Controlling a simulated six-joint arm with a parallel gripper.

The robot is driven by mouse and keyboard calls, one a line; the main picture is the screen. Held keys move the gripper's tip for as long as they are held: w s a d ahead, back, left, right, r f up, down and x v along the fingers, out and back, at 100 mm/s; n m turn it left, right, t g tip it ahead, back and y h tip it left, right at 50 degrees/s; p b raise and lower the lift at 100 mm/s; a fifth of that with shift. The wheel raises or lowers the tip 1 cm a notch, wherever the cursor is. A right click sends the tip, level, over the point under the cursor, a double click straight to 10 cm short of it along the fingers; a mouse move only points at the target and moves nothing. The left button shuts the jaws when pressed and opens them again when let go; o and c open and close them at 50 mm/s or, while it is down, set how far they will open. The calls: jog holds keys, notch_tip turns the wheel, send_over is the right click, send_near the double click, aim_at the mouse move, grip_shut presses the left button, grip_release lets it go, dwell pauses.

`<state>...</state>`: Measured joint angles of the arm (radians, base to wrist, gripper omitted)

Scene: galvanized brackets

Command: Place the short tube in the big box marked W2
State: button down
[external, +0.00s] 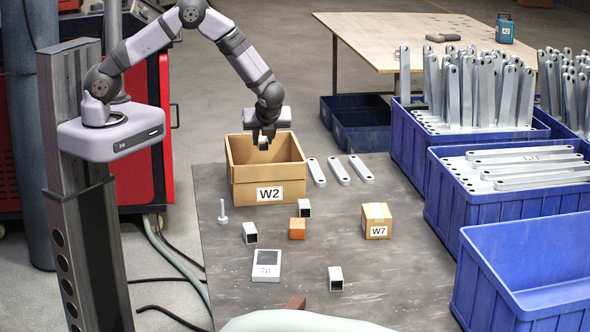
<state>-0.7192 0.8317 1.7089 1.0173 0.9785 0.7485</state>
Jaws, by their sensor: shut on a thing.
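My gripper (264,137) points down over the open cardboard box marked W2 (243,184). It is shut on a short tube (263,144), a small square metal piece with a dark open end. The tube is around the height of the box's far rim; its exact depth over the opening is hard to tell. Three similar short tubes stand or lie on the table: one in front of the box (304,208), one to the left (250,233) and one nearer the front (336,279).
Near the W2 box are a bolt (222,212), an orange block (297,229), a small box marked W7 (376,221), a white device (267,265) and three flat brackets (339,171). Blue crates (520,280) line the right side.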

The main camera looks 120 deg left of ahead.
jog(key=shift+f+p, duration=0.85)
jog(key=shift+f, duration=4.15)
jog(key=shift+f, duration=0.15)
jog(key=c, duration=1.5)
grip_release()
jog(key=shift+r, duration=0.25)
jog(key=b+v, duration=0.2)
jog(key=v, duration=1)
